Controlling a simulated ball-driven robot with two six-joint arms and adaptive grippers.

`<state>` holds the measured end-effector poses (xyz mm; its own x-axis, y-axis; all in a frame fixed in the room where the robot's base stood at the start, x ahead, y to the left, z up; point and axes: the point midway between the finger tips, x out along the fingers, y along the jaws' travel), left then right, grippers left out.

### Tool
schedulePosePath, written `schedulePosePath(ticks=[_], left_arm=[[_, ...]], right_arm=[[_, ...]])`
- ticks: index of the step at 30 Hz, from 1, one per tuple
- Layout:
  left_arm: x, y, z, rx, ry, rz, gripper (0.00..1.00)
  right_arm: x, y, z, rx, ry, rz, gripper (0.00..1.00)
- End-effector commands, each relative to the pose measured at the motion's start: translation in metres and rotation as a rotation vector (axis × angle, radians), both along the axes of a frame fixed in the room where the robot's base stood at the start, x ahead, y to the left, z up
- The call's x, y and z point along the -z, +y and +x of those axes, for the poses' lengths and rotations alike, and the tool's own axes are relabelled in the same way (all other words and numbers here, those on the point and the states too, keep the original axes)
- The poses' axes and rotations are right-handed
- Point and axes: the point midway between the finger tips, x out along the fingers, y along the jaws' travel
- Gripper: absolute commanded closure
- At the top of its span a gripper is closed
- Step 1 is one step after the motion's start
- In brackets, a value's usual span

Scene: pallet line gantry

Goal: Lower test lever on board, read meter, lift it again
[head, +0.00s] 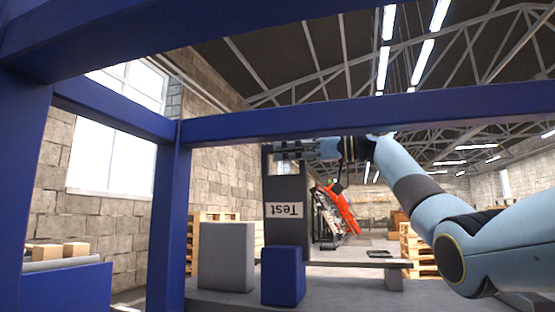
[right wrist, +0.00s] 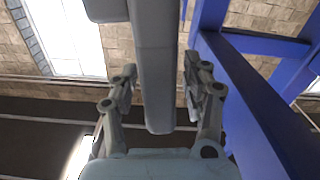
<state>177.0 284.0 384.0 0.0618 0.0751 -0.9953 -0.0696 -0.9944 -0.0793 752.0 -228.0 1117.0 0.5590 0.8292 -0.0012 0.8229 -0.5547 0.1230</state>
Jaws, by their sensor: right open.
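The test board (head: 285,190) is a tall dark grey panel in the middle of the head view. My right gripper (head: 290,150) is at the board's top, just under the blue crossbeam, and partly hides what is there. In the right wrist view my right gripper (right wrist: 160,92) is open, with a long grey bar (right wrist: 156,60) between its fingers. The bar may be the test lever; I cannot tell whether the fingers touch it. My left gripper is not in view.
A blue gantry crossbeam (head: 350,118) and post (head: 167,220) frame the board closely. A wooden pallet stack (head: 210,220) and an orange-red machine (head: 347,205) are farther back.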

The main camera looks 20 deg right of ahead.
Motion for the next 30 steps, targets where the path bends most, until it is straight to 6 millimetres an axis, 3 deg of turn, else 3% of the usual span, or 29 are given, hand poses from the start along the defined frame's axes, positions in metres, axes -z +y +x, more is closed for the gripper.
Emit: schedulePosePath(ticks=[6,15,26,30], left_arm=[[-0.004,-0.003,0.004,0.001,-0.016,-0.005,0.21],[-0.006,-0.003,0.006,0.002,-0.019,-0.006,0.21],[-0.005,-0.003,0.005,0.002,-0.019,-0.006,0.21],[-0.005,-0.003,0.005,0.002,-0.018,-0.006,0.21]], right_arm=[[0.001,0.018,0.013,0.001,0.002,0.003,0.52],[0.0,0.021,0.014,0.001,0.002,0.001,0.52],[0.0,0.02,0.014,0.002,0.002,0.001,0.98],[0.0,0.02,0.014,0.002,0.002,0.001,1.0]])
